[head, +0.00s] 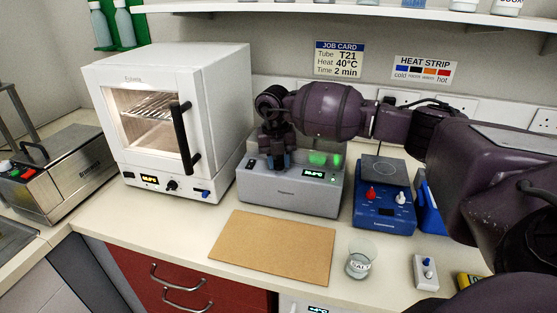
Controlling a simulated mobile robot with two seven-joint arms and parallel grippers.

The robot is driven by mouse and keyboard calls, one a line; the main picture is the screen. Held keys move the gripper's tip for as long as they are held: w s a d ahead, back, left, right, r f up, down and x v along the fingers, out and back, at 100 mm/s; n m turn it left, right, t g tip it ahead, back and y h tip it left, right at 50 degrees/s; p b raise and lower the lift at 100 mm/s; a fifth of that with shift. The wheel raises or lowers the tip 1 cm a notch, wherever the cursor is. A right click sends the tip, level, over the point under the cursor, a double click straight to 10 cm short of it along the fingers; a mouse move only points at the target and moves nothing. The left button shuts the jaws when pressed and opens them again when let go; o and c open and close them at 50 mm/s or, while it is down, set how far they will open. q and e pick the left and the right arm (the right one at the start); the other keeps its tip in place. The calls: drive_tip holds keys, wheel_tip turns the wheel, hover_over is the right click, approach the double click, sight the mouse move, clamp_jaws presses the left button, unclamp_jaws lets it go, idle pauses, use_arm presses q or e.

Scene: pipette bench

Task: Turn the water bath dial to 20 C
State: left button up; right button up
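My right gripper (275,160) points down over the left part of a grey bench unit (283,193). Its dark fingertips overlap the unit's top and front edge in the picture. I cannot tell whether they touch it or how far apart they are. The grey unit has a small lit display (319,174) and a green glow on top. No dial shows clearly on it; the gripper may hide one. No readable label marks any unit as the water bath. A steel box (62,172) with a lid handle and coloured controls stands at far left. My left gripper is not in view.
A white oven (185,120) with a black door handle stands left of the grey unit. A blue hotplate (384,200) with red and white knobs stands right. A brown board (272,246), a glass beaker (361,262) and a small switch box (426,271) lie in front.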

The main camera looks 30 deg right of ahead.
drive_tip(key=shift+c, duration=1.4)
drive_tip(key=shift+n, duration=0.8)
drive_tip(key=o, duration=0.6)
drive_tip(key=shift+o, duration=0.2)
drive_tip(key=shift+r, duration=0.2)
wheel_tip(320, 180, up, 10)
drive_tip(key=shift+w+a+r, duration=0.15)
drive_tip(key=shift+a+r, duration=0.1)
drive_tip(key=shift+a, duration=0.15)
